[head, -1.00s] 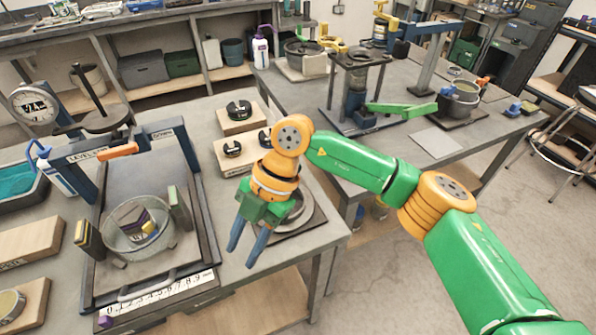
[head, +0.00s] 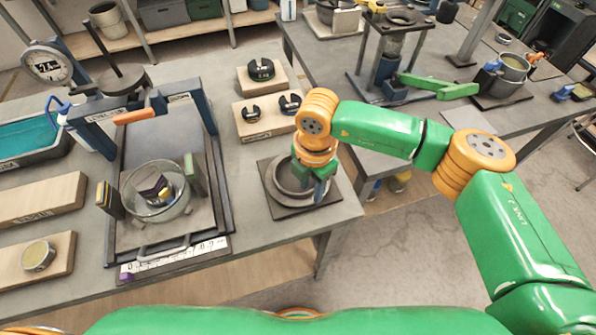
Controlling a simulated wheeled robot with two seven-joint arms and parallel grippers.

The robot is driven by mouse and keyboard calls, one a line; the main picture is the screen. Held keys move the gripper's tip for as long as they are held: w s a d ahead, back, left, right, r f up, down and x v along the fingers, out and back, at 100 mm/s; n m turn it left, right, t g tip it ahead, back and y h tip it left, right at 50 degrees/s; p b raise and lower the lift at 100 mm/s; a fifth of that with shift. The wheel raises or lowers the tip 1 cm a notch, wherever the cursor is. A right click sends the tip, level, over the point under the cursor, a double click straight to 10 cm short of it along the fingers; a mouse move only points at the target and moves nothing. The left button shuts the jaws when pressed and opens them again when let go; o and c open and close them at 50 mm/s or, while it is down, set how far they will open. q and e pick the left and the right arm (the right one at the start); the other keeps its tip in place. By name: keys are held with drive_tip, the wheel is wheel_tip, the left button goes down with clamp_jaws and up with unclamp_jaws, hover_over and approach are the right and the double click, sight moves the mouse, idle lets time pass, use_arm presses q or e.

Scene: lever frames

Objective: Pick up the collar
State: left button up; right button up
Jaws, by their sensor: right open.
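A grey metal ring, which looks like the collar (head: 283,187), lies on a dark square plate (head: 283,212) near the right front corner of the near bench. My right gripper (head: 319,188) points down at the ring's right side, with its blue fingers close to the rim. The jaws are open, and the fingers partly hide that side of the ring. I cannot tell if they touch it or straddle its wall. My left gripper is not in view.
A second bench with a green-levered stand (head: 438,86) is at the right.

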clamp_jaws()
drive_tip(key=shift+r, duration=0.1)
idle(1.2)
